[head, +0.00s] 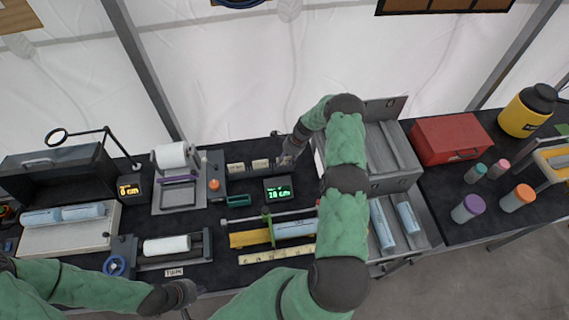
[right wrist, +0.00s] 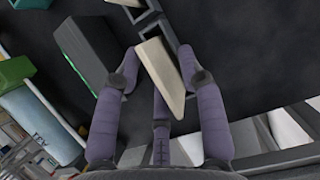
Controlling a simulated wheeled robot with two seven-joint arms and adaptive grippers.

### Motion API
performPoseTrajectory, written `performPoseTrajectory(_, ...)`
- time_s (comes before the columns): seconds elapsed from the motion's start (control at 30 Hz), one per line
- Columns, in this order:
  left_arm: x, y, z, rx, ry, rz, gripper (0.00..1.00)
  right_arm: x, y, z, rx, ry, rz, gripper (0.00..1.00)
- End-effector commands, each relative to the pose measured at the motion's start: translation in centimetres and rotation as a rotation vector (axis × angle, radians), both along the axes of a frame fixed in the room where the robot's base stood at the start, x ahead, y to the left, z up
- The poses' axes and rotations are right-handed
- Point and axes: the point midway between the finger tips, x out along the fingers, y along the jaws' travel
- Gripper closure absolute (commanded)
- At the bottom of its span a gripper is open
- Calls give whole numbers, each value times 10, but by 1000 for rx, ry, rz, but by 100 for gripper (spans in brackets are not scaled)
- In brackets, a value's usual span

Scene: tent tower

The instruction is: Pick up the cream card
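The cream card (right wrist: 160,76) stands tilted between the fingers of my right gripper (right wrist: 158,62) in the right wrist view. The fingers are apart around it; a gap shows on the left finger's side, and the right finger is close to it. In the head view my right gripper (head: 284,160) is over the back of the dark bench, beside two cream cards (head: 236,167) (head: 260,164) in small holders; the card between my fingers is not clear there. My left gripper (head: 182,294) is at the bottom edge, away from the cards, and its fingers are unclear.
A black box with a green display (head: 278,189) stands just in front of my right gripper. A grey metal box (head: 385,150) stands close to its right. A green block (head: 238,200) and a paper-roll stand (head: 180,195) are to the left.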

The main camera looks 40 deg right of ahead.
Motion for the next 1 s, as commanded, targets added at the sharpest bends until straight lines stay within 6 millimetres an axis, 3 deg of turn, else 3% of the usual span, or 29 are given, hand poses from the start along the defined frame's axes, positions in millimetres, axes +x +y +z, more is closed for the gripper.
performPoseTrajectory(0.03, 0, 0, 0, 0, 0, 0, 100, 0, 0, 0, 0, 0, 0, 63)
performPoseTrajectory(0.17, 0, 0, 0, 0, 0, 0, 100, 0, 0, 0, 0, 0, 0, 100)
performPoseTrajectory(0.67, 0, 0, 0, 0, 0, 0, 100, 0, 0, 2, 0, -1, 0, 100)
performPoseTrajectory(1.0, 0, 0, -6, 0, 0, 0, 100, 0, -1, 26, -2, -1, 0, 100)
